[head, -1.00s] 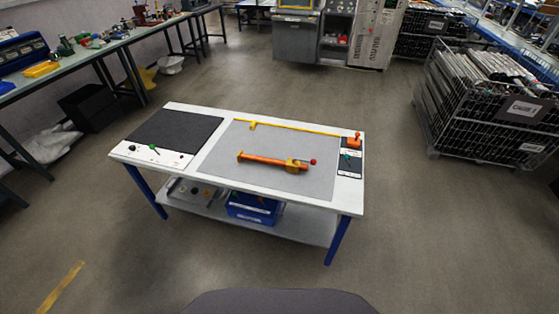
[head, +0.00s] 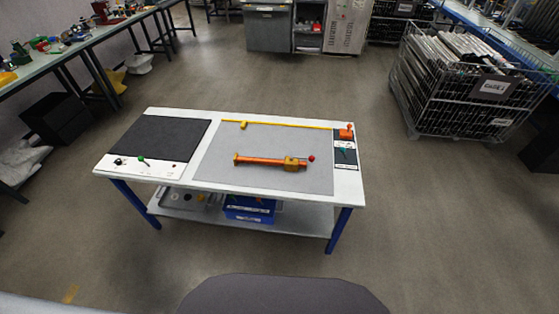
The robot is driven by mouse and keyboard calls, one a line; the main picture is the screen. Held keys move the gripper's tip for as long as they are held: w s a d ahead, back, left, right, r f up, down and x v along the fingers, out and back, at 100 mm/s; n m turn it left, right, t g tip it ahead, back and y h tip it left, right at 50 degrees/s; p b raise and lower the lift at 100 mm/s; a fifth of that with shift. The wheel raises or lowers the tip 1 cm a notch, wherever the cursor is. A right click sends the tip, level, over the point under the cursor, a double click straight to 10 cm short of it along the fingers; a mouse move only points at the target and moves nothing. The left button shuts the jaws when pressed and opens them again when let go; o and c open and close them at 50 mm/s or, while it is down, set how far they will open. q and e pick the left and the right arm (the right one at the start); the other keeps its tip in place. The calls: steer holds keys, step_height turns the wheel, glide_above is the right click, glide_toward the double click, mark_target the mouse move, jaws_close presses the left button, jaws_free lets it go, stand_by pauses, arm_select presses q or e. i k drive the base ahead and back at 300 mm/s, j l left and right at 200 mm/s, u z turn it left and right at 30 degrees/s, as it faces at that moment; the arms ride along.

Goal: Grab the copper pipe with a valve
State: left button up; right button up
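The copper pipe with a valve (head: 260,161) lies on the grey mat (head: 222,174) on the white table. It runs roughly left to right, with a brass-coloured valve body (head: 291,163) near its right end and a small red knob (head: 311,158) beyond that. Neither of my grippers shows in the head view, and nothing is touching the pipe.
The table (head: 338,188) stands ahead, with a black mat (head: 160,140) at its left. A thin yellow pipe (head: 280,124) lies along the far edge, near an orange-red part (head: 346,131). A blue bin (head: 249,207) sits on the lower shelf.

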mark_target(293, 166)
steer(key=j+z, duration=0.4)
steer(key=j, duration=0.3)
steer(key=j+z, duration=0.45)
steer(key=j, duration=0.3)
steer(key=k+j+z, duration=0.15)
steer(key=j+z, duration=0.25)
steer(key=j, duration=0.25)
